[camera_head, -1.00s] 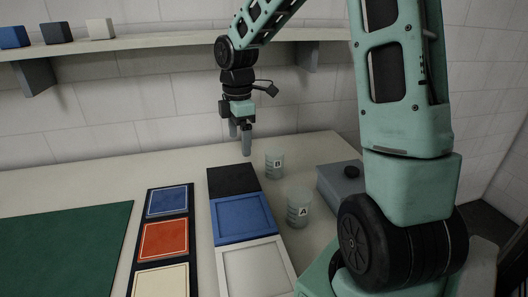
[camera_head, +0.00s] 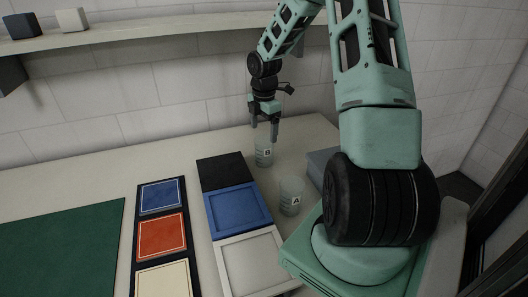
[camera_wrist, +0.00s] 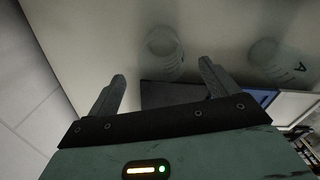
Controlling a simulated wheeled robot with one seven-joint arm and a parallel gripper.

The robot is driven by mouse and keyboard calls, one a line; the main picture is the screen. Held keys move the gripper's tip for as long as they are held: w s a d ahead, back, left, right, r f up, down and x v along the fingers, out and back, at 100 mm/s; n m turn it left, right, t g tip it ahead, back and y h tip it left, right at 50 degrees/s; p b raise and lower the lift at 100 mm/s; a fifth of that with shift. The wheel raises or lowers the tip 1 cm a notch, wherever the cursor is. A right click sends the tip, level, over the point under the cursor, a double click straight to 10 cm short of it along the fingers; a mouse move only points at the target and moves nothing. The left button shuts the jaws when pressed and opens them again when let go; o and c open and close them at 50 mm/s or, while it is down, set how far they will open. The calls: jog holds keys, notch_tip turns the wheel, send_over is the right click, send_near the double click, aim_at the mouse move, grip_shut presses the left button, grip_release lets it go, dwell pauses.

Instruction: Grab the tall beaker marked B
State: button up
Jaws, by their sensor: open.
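The clear beaker marked B (camera_head: 264,155) stands upright on the table, right of the black tray. It also shows in the wrist view (camera_wrist: 163,52), ahead of and between the fingers. A second clear beaker marked A (camera_head: 291,197) stands nearer my base, and shows at the upper right of the wrist view (camera_wrist: 279,62). My gripper (camera_head: 265,132) is open and points down at the top of beaker B. In the head view its fingers overlap the upper part of beaker B; I cannot tell whether they touch it. Nothing is between the fingers at their tips.
Black, blue and white trays (camera_head: 268,232) line up left of the beakers. A dark panel with blue, red and cream squares (camera_head: 140,250) and a green mat (camera_head: 60,250) lie further left. A grey box (camera_head: 318,163) stands right of the beakers, partly behind my arm.

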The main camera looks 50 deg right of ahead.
aim_at(264, 151)
jog(key=shift+s+f+p, duration=0.15)
jog(key=shift+f+p, duration=0.6)
jog(key=shift+f, duration=2.65)
jog(key=c, duration=1.1)
